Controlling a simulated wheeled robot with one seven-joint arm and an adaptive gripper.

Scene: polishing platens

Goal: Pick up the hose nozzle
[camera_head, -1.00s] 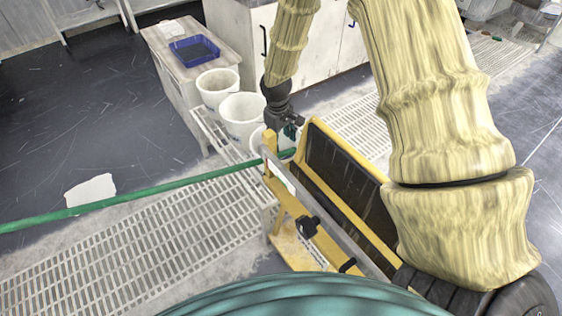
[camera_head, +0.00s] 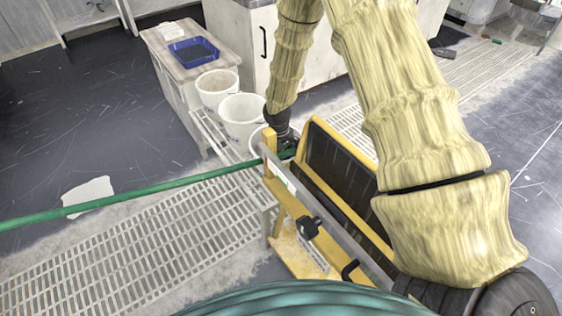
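A green hose (camera_head: 140,190) runs from the left edge across the floor grating to the left end of the yellow-framed machine. Its right end goes behind the yellow frame, beside my gripper. I cannot make out a nozzle; that spot is small and dark, and partly hidden by the frame and my gripper. My gripper (camera_head: 286,147) points down at the hose's right end, just behind the frame's upper left corner. Its fingertips are mostly hidden, so I cannot tell whether it is open or shut, or whether it touches the hose.
The yellow-framed machine (camera_head: 318,240) with a dark panel stands close to my gripper. White buckets (camera_head: 243,112) stand on a rack left of it. A blue tray (camera_head: 193,52) lies on a low cabinet behind. Open floor is at left.

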